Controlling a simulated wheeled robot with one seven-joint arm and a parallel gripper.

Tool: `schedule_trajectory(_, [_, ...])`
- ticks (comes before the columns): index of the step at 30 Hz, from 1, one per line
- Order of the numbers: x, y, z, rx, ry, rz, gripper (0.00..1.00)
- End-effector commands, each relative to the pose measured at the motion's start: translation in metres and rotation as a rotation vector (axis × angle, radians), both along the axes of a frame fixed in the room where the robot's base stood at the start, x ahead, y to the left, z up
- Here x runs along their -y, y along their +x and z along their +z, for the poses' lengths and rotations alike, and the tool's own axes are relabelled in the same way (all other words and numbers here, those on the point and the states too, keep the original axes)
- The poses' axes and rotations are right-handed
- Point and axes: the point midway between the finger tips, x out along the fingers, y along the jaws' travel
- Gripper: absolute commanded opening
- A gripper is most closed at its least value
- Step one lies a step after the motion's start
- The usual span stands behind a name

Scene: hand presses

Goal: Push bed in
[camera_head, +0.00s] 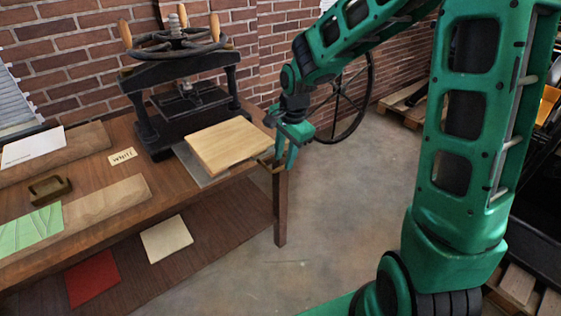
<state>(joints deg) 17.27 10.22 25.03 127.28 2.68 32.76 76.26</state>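The bed is a light wooden board (230,144) sticking out toward the front right from under the black hand press (187,98). A grey plate (201,168) shows beneath its left side. The press has a wheel with wooden handles on top and stands at the back of the wooden table. My green gripper (284,158) points down at the board's right end, by the table's right corner. Its fingers are close to the board's edge; I cannot tell if they touch it. The gap between the fingers is unclear from this angle.
A red sheet (92,278) and a cream sheet (166,239) lie on the lower shelf. A spoked wheel (345,100) stands behind my arm. Open floor lies right of the table.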

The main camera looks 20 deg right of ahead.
Motion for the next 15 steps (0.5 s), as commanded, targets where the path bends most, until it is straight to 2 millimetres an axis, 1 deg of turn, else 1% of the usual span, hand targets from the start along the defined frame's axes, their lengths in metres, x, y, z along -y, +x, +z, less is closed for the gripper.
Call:
schedule_trajectory(1, [-0.001, 0.001, -0.007, -0.003, 0.001, 0.000, 0.28])
schedule_trajectory(6, [-0.001, 0.003, -0.019, 0.000, 0.000, 0.000, 0.28])
schedule_trajectory(15, [-0.001, 0.004, -0.021, 0.001, -0.001, 0.000, 0.28])
